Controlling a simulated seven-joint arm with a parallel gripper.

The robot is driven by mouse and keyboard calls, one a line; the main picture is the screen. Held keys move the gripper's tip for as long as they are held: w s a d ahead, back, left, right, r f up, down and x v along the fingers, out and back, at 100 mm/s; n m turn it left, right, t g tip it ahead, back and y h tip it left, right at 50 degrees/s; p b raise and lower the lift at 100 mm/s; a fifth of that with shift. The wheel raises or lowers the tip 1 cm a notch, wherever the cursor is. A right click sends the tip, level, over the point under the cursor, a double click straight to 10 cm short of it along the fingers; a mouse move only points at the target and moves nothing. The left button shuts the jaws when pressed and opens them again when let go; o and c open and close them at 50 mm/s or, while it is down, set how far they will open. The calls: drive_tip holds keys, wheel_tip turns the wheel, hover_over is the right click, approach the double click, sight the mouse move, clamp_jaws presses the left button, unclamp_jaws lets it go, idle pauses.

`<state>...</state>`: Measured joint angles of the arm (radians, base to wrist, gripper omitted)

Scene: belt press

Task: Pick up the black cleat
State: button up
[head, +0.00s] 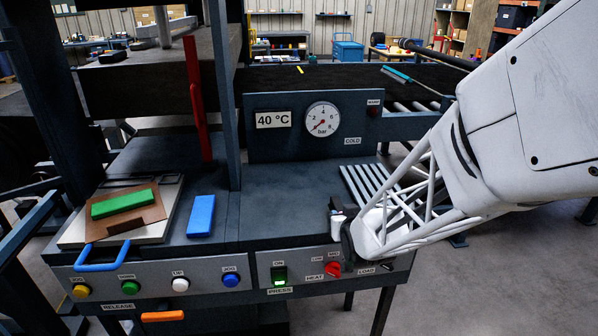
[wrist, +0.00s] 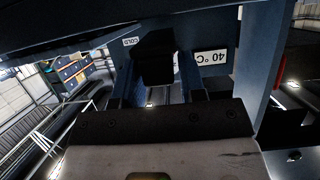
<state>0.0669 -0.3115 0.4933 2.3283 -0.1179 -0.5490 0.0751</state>
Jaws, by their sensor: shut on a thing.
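The black cleat (wrist: 153,58) is a small dark block held between the two fingers of my gripper (wrist: 157,82) in the wrist view. In the head view the cleat (head: 336,203) shows as a small dark shape at the tip of my gripper (head: 338,212), over the right part of the press table. The jaws are shut on it. Part of the cleat is hidden by the fingers, and I cannot tell whether it touches the table.
A metal tray (head: 72,232) with a blue handle (head: 102,257) holds a brown piece and a green block (head: 125,203). A blue block (head: 201,216) lies right of it. A slatted rack (head: 368,187) is beside my arm. The gauge panel (head: 280,145) reads 40 °C. The middle table is clear.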

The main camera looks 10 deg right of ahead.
drive_tip(key=shift+s+r, duration=0.1)
drive_tip(key=shift+s, duration=0.15)
drive_tip(key=shift+s, duration=0.35)
drive_tip(key=shift+s+r, duration=0.1)
drive_tip(key=shift+s, duration=0.25)
drive_tip(key=shift+s+a+r, duration=0.1)
drive_tip(key=shift+s, duration=0.6)
drive_tip(key=shift+s, duration=0.35)
